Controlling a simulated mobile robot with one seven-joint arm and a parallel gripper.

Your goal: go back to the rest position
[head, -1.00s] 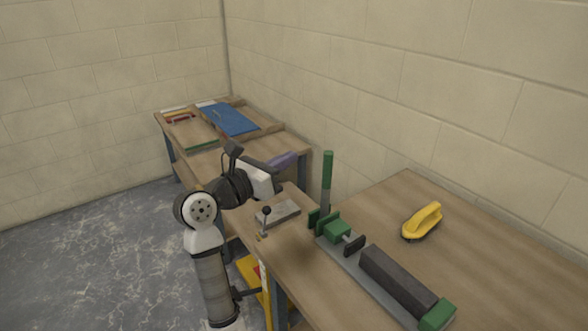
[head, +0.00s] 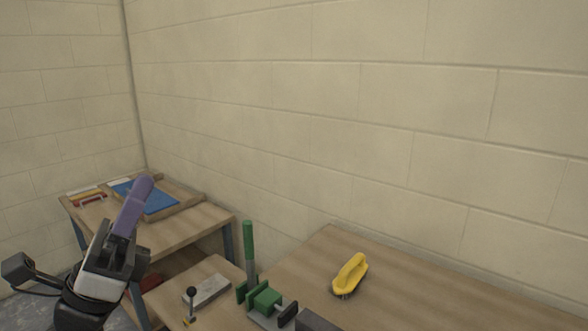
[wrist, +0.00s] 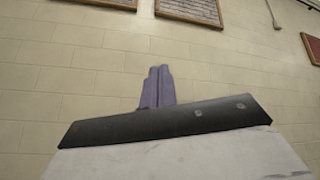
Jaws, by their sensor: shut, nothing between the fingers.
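My gripper (head: 144,183) is at the lower left in the head view, raised in front of the far bench, its purple fingers pointing up. The fingers are together with nothing between them. In the wrist view the shut purple fingers (wrist: 158,78) stand out past a dark edge and a pale grey surface, with the block wall behind them. No object touches the fingertips.
The far bench (head: 190,230) holds a blue board (head: 155,200) in a wooden tray. Framed panels (wrist: 190,10) hang on the wall.

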